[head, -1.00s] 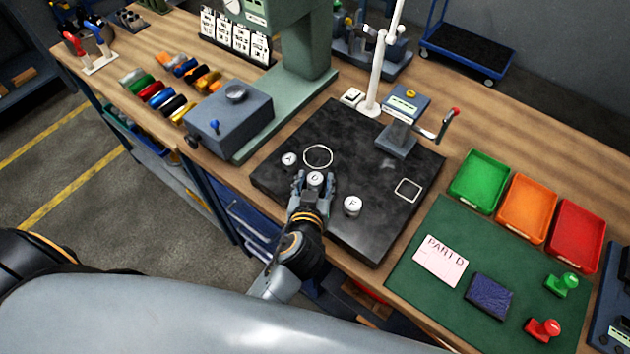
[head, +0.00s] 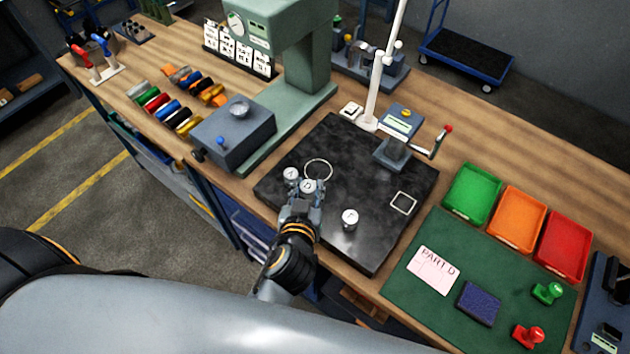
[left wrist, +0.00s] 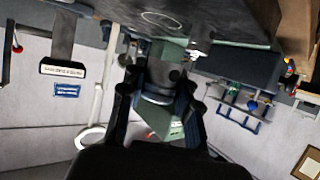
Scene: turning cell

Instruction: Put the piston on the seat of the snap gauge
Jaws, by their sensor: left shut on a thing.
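My left gripper (head: 301,203) is shut on the white-topped piston marked D (head: 307,187), over the near-left part of the black plate. In the left wrist view the piston (left wrist: 163,80) shows as a grey cylinder between the fingers; it appears raised off the plate. The blue-grey gauge with a small display (head: 397,122), which I take for the snap gauge, stands at the plate's far right edge, well away from the gripper. It has a red-tipped lever. Its seat is too small to make out. My right gripper is not in view.
Piston A (head: 291,174) stands close beside the held piston, near a white ring mark (head: 318,169). Piston F (head: 350,218) stands to the right. A white square mark (head: 403,202) lies farther right on the black plate (head: 345,150). A white post (head: 378,80) rises behind.

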